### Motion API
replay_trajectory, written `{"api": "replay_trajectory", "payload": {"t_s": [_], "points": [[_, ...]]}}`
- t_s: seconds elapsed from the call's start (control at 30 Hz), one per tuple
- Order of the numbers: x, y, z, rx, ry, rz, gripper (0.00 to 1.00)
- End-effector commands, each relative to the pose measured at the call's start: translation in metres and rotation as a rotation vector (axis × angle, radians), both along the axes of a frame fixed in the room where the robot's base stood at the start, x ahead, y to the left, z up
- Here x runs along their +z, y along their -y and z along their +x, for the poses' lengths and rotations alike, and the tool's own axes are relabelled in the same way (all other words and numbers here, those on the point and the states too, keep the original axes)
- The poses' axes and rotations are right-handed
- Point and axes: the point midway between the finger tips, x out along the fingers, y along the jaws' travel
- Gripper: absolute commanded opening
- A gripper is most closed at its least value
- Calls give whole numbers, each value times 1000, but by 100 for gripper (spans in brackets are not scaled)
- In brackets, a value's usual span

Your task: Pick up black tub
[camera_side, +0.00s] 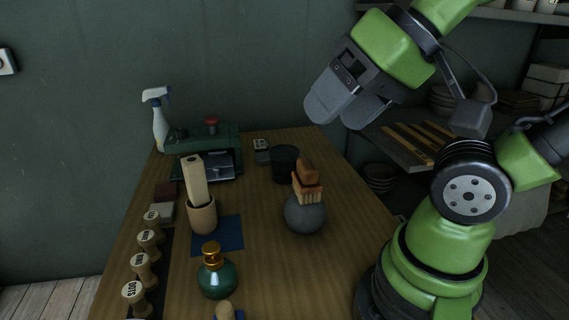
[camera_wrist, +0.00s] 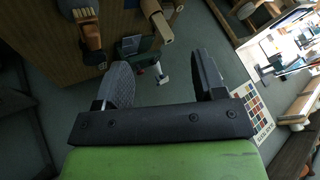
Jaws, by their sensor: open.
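The black tub (camera_side: 284,165) stands upright on the wooden table (camera_side: 262,226), toward its back right in the side view. It is a plain dark cylinder, just behind the grey round pot with a brush. My gripper (camera_side: 345,108) is high above the table, up and to the right of the tub in the picture. Its two grey pads are apart with nothing between them. In the wrist view my gripper (camera_wrist: 163,78) also shows open and empty. I cannot clearly make out the tub there.
A grey round pot (camera_side: 305,215) holds a wooden brush (camera_side: 307,180) close in front of the tub. A green machine (camera_side: 212,150), a spray bottle (camera_side: 159,122), a wooden cup (camera_side: 202,215) and a green bottle (camera_side: 217,275) stand to the left. Shelving (camera_side: 410,145) lies behind my arm.

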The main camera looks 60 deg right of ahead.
Motion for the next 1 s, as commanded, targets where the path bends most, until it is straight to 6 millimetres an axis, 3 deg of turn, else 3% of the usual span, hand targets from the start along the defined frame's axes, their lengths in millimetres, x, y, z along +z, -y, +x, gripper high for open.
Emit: {"api": "replay_trajectory", "payload": {"t_s": [0.07,0.1,0.23,0.57,0.67,0.77,1.0], "points": [[0,0,0,0,0,0,64],[0,0,0,0,0,0,68],[0,0,0,0,0,0,98],[3,2,8,3,-6,-12,100],[8,9,28,15,-20,-42,100],[13,23,60,38,-41,-90,100],[-5,85,144,112,-95,-196,100]]}}
